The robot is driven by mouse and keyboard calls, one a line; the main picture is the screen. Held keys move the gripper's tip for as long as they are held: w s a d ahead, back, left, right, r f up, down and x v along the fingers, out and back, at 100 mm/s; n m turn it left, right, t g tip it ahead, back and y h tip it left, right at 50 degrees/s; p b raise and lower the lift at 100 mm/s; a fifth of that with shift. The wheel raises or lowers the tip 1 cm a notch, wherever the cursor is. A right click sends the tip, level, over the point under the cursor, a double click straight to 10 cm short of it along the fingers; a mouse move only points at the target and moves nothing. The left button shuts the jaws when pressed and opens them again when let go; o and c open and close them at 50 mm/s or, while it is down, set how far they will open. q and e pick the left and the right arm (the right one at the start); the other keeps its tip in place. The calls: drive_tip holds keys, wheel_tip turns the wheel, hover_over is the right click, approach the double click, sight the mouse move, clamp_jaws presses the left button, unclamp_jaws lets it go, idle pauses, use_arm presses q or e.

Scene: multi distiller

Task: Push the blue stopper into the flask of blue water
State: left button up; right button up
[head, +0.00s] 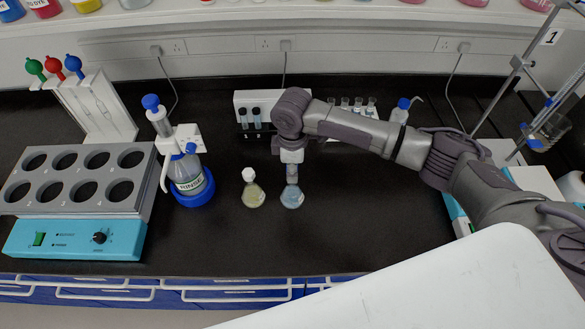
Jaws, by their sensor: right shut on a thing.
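The flask of blue water (292,198) stands upright on the black bench near the middle of the head view. My right gripper (292,172) points straight down directly over its neck, and is shut. The blue stopper is hidden between the fingers; I cannot see how deep it sits in the neck. My left gripper is not in view.
A flask of yellowish liquid (253,196) with a white stopper stands close on the left. A white rack (247,101) stands behind. The bench in front is clear.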

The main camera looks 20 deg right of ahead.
drive_tip(key=shift+f, duration=0.55)
drive_tip(key=o, duration=0.8)
drive_tip(key=shift+r, duration=0.2)
wheel_tip(320, 180, up, 12)
drive_tip(key=shift+f, duration=0.2)
drive_tip(key=shift+f, duration=0.1)
